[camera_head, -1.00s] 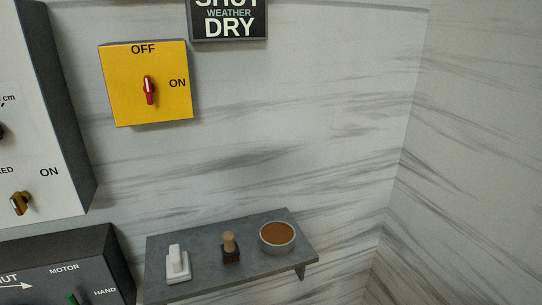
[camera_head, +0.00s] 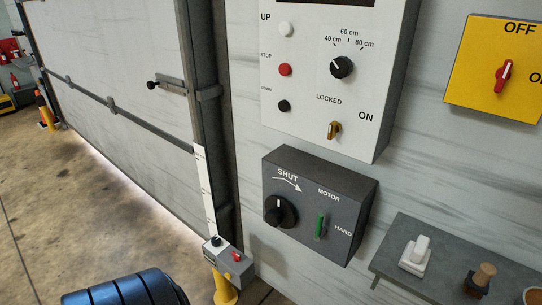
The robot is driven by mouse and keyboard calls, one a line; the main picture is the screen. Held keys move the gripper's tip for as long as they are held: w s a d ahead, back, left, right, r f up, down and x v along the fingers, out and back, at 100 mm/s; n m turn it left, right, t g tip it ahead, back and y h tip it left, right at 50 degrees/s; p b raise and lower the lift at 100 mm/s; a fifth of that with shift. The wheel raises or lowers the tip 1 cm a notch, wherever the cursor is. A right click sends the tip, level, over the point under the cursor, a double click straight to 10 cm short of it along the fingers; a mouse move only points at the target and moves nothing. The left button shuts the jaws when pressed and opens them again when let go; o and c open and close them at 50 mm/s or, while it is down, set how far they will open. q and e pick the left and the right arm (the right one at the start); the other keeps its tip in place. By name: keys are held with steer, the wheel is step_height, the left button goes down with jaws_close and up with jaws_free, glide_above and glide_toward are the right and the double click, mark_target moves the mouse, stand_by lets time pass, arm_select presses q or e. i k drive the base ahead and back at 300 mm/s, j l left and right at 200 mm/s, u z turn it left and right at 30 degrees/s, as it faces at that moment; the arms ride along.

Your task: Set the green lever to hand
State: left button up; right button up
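The green lever (camera_head: 320,227) is on the front of a dark grey control box (camera_head: 268,193) fixed to the wall near the middle of the view. The lever stands nearly upright, its top end towards the word MOTOR (camera_head: 328,195). The word HAND (camera_head: 343,231) is to its right. A round black knob (camera_head: 280,211) is to the left of the lever, under the word SHUT and an arrow. Neither of my grippers shows in the head view. A dark blue rounded part at the bottom edge looks like my own arm.
Above hangs a white panel (camera_head: 302,108) with buttons, a dial and a brass key switch. A yellow switch box (camera_head: 470,88) and a grey shelf (camera_head: 388,256) are at right. A small grey box (camera_head: 228,262) on a yellow post stands at lower left. Open floor lies left.

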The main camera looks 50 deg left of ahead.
mark_target(320, 231)
steer(key=u, duration=1.2)
